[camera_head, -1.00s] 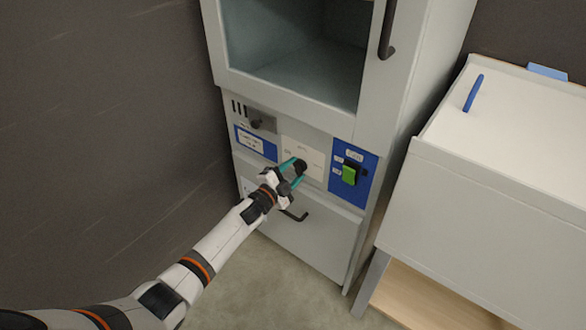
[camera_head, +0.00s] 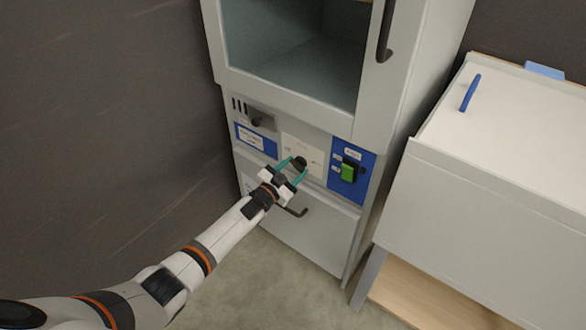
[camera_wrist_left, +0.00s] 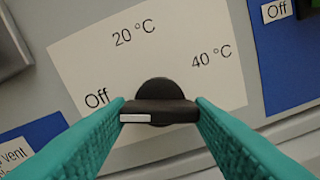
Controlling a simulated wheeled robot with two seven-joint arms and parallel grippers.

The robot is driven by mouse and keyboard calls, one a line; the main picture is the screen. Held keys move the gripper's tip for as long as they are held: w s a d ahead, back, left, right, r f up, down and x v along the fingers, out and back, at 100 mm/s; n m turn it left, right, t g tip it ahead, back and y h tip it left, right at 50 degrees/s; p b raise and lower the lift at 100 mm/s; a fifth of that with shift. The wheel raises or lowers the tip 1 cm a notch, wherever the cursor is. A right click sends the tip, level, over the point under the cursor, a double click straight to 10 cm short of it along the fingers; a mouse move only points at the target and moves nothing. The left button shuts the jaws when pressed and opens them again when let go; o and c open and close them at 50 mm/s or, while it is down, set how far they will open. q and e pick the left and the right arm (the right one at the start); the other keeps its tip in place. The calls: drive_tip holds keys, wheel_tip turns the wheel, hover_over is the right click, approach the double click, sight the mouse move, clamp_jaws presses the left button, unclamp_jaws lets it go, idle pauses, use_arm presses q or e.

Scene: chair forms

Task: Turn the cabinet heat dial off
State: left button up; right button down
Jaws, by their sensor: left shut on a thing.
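The heat dial is a black knob with a bar grip (camera_wrist_left: 160,110) on a white plate (camera_wrist_left: 75,60) marked Off, 20 °C and 40 °C. In the left wrist view, the bar's white mark is at its left end, just below and right of the Off label (camera_wrist_left: 97,99). My left gripper (camera_wrist_left: 160,112) has its teal fingers closed on the two ends of the bar. In the head view, the left gripper (camera_head: 294,168) reaches the dial (camera_head: 300,163) on the cabinet front (camera_head: 230,130). My right gripper is not in view.
A blue panel with a green switch (camera_head: 348,172) is right of the dial. A vent control (camera_head: 257,121) is at upper left. A drawer with a dark handle (camera_head: 296,211) is below.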

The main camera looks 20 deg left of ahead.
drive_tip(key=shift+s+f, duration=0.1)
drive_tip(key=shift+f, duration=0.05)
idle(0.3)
use_arm(q)
drive_tip(key=o, duration=1)
drive_tip(key=shift+s, duration=0.15)
drive_tip(key=shift+s+a, duration=0.15)
drive_tip(key=shift+s, duration=0.1)
drive_tip(key=p+v, duration=0.2)
drive_tip(key=v, duration=0.9)
drive_tip(key=shift+p, duration=0.4)
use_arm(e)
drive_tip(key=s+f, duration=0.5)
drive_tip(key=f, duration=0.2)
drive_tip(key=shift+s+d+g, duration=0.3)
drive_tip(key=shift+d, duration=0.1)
use_arm(q)
drive_tip(key=shift+s, duration=0.1)
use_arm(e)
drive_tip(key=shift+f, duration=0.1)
